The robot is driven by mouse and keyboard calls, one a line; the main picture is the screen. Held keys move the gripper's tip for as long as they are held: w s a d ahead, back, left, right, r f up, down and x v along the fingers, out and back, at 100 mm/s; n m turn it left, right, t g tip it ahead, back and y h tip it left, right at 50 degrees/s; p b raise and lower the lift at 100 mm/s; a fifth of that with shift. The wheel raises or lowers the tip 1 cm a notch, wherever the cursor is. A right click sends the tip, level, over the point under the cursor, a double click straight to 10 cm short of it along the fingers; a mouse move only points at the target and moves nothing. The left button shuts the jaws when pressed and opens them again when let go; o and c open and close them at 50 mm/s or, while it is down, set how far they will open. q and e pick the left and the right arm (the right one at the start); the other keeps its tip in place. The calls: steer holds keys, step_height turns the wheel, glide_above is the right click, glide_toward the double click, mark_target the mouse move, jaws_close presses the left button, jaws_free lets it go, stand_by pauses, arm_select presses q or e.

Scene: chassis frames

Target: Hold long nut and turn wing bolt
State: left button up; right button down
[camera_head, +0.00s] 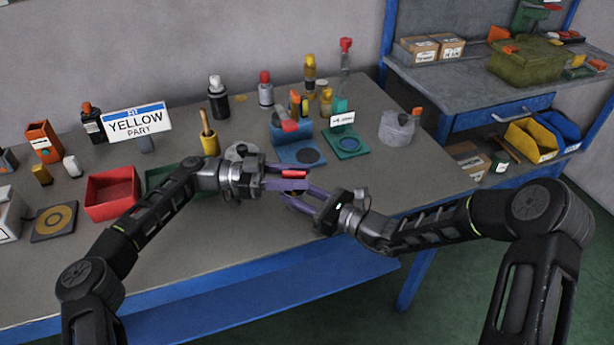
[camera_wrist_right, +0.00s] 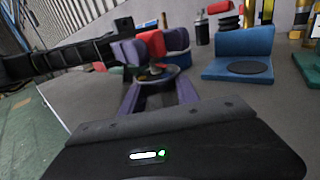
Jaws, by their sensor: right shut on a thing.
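The red long nut (camera_head: 293,173) is held in mid-air above the bench, between the purple fingers of my left gripper (camera_head: 284,180). It also shows red in the right wrist view (camera_wrist_right: 151,43), between the left gripper's fingers. My right gripper (camera_head: 291,199) comes in from the right, just below and close to the nut. In the right wrist view its purple fingers are shut on a small dark round part (camera_wrist_right: 157,74), apparently the wing bolt, just under the nut. Its shape is mostly hidden, and I cannot tell how far bolt and nut are joined.
A blue block with a round pad (camera_head: 299,153) and a teal one (camera_head: 346,144) stand behind the grippers. A red bin (camera_head: 112,193) is at left, beside a green bin (camera_head: 161,180). A "YELLOW PART" sign (camera_head: 137,122) stands behind. The bench's front right is clear.

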arm_select(q)
steer(key=shift+s+d, duration=0.1)
steer(key=shift+d, duration=1.05)
steer(key=shift+c, duration=0.5)
jaws_close()
